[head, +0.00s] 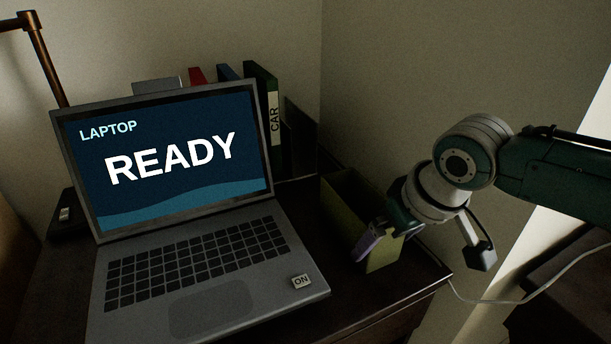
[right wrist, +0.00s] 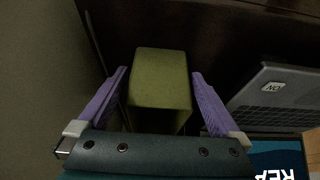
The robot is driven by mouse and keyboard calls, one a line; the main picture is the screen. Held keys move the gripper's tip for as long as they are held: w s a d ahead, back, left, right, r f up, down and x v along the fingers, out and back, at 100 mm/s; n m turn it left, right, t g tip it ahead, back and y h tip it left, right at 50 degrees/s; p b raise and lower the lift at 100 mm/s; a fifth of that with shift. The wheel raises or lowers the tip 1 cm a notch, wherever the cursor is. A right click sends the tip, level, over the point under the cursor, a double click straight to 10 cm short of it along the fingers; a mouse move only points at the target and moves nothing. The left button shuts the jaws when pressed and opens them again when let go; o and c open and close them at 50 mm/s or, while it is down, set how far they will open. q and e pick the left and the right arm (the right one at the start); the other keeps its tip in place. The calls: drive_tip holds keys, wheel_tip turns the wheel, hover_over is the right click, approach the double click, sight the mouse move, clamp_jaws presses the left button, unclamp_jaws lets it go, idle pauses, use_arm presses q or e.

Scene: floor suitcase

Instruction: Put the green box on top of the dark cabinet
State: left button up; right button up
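The green box (head: 384,258) stands on a dark wooden top (head: 398,302) to the right of the laptop. My right gripper (head: 385,238) reaches the box from the right in the head view. One purple finger shows in front of the box there, and the other is hidden. In the right wrist view, the green box (right wrist: 160,80) lies between the two spread purple fingers of my right gripper (right wrist: 160,73). A gap shows on each side of it. I cannot tell whether this dark top is the cabinet's. My left gripper is out of view.
An open laptop (head: 200,255) fills most of the dark top. Several upright binders (head: 263,110) stand behind it against the wall. A lamp stand (head: 45,60) is at the left. A cable (head: 520,297) and another dark piece of furniture (head: 565,290) are at lower right.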

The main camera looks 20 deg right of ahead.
drive_tip(key=shift+r, duration=0.25)
drive_tip(key=p+v, duration=0.5)
drive_tip(key=v, duration=0.6)
drive_tip(key=s+a+n+y, duration=0.1)
drive_tip(key=s+a+n, duration=0.1)
drive_tip(key=s+a, duration=0.75)
drive_tip(key=s+d+r+h, duration=0.1)
drive_tip(key=s, duration=0.7)
drive_tip(key=shift+d+r+g, duration=0.25)
drive_tip(key=shift+d+g, duration=0.05)
drive_tip(key=shift+g, duration=0.1)
drive_tip(key=shift+s, duration=0.1)
